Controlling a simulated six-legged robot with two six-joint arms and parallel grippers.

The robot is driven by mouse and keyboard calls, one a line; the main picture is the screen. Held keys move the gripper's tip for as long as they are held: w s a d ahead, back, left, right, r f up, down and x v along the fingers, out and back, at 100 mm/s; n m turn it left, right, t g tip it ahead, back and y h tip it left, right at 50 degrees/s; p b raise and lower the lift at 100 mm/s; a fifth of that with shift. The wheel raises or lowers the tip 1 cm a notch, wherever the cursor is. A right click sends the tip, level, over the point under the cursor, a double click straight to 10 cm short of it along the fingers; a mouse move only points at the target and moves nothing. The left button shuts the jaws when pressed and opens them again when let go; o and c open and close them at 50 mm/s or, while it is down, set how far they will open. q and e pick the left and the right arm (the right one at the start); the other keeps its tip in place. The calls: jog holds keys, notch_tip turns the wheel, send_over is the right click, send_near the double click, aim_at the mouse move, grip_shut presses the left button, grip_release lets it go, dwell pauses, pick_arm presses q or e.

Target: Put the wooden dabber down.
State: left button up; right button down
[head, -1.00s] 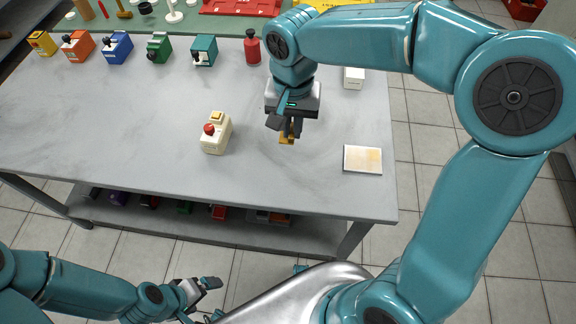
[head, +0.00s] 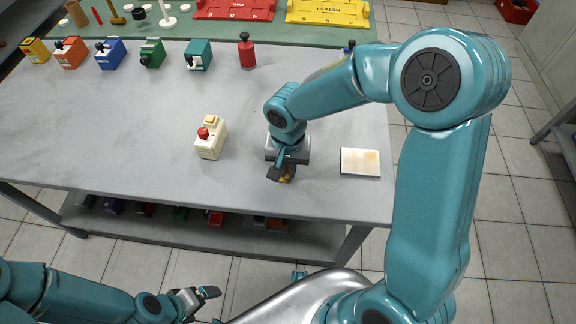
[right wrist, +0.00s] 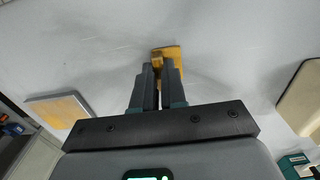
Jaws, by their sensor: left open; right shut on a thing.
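The wooden dabber (head: 288,178) is a small yellow-brown piece at the front of the grey table, right of the cream box. My right gripper (head: 284,172) is shut on it and points down. In the right wrist view the dabber (right wrist: 174,56) shows between and beyond the fingertips of the right gripper (right wrist: 157,80). It is close to the tabletop, but I cannot tell whether it touches. My fingers hide part of it. My left gripper (head: 208,293) is open and empty, low in front of the table.
A cream box with a red knob (head: 210,137) stands left of my right gripper. A pale square pad (head: 360,162) lies to its right. The grey table (head: 120,140) is bare between.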

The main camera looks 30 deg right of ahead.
jog(key=shift+f, duration=0.2)
jog(key=c, duration=1.2)
grip_release()
jog(key=shift+w, duration=0.1)
jog(key=shift+r, duration=0.1)
jog(key=shift+r, duration=0.1)
jog(key=shift+r, duration=0.3)
notch_tip(320, 180, up, 11)
jog(key=shift+r+p, duration=0.2)
jog(key=shift+p, duration=0.6)
